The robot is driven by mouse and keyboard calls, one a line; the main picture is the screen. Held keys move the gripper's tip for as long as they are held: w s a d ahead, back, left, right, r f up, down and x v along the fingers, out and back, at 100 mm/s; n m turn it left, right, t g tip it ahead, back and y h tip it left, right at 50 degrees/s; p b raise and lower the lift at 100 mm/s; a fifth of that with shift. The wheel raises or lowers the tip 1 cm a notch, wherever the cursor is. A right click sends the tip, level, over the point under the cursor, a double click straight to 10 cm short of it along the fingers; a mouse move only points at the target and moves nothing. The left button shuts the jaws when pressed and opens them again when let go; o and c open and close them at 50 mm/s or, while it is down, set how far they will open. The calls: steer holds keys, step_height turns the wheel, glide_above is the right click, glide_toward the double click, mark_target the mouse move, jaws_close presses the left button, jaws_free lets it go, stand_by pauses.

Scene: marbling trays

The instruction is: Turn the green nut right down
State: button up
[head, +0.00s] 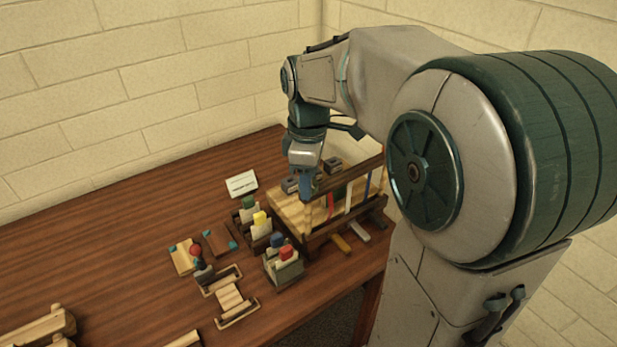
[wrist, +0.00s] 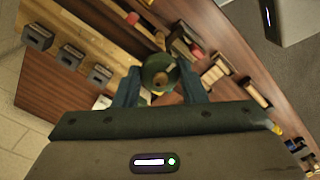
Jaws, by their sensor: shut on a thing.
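The nut is hidden there behind the fingers. I cannot tell how far down its thread the nut sits.
Small grey blocks (wrist: 70,57) stand on the pale board in the frame. Left of the frame are a white card (head: 241,183) and small holders with green, yellow (head: 260,219), blue and red-topped pieces (head: 286,254). The table's left middle is clear.

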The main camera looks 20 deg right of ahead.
steer(key=shift+r, duration=0.15)
steer(key=o, duration=1)
step_height(320, 180, up, 14)
steer(key=shift+f, duration=0.15)
steer(key=s+f+m+t, duration=0.1)
steer(key=s+f+m, duration=0.3)
steer(key=f, duration=0.1)
steer(key=s+f+m+t, duration=0.1)
steer(key=s+f+m, duration=0.3)
steer(key=s+f, duration=0.1)
steer(key=s+f+m+t, duration=0.1)
steer(key=s+f+m, duration=0.3)
steer(key=f, duration=0.3)
steer(key=shift+s+d+m, duration=0.2)
steer(key=shift+s+m, duration=0.2)
steer(key=shift+s, duration=0.2)
